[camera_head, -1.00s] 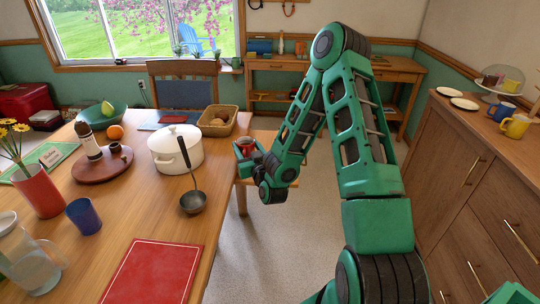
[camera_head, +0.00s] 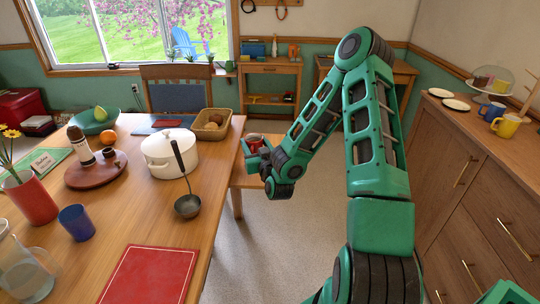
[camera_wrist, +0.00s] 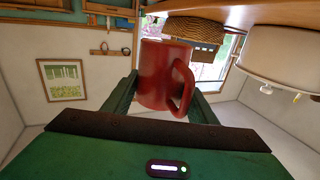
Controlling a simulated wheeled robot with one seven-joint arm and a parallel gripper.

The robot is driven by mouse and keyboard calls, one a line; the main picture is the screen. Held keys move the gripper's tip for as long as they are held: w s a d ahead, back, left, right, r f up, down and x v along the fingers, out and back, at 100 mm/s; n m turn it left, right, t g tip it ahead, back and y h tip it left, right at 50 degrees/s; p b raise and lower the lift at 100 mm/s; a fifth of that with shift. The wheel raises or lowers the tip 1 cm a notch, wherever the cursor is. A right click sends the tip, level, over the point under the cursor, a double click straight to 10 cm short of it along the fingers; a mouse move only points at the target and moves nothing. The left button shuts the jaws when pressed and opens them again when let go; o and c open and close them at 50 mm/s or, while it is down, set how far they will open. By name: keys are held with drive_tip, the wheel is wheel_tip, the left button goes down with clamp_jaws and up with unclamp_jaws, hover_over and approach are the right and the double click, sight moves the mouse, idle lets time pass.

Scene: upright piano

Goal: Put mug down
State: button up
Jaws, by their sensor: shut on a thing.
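A red mug (camera_wrist: 160,76) is held between the two fingers of my gripper (camera_wrist: 163,88) in the wrist view, with its handle toward the lower right. In the head view the mug (camera_head: 254,144) shows small at the end of my arm, and my gripper (camera_head: 259,155) is shut on it. The mug is off the right edge of the wooden dining table (camera_head: 150,222), beside the pot and basket, apart from the tabletop. A lower wooden surface (camera_head: 247,180) shows just behind and below my gripper.
A wooden cabinet (camera_head: 470,170) with mugs stands at the right. Floor is clear between.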

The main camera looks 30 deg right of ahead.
drive_tip(key=shift+w+d+f, duration=0.4)
drive_tip(key=shift+d+f, duration=1)
drive_tip(key=shift+f, duration=0.1)
drive_tip(key=shift+w+d+f, duration=0.45)
drive_tip(key=shift+d+f, duration=1)
drive_tip(key=shift+f, duration=0.1)
drive_tip(key=shift+w+d+f, duration=0.4)
drive_tip(key=shift+d+f, duration=1)
drive_tip(key=shift+f, duration=0.1)
drive_tip(key=o, duration=1.4)
drive_tip(key=shift+f, duration=0.1)
drive_tip(key=shift+c, duration=0.2)
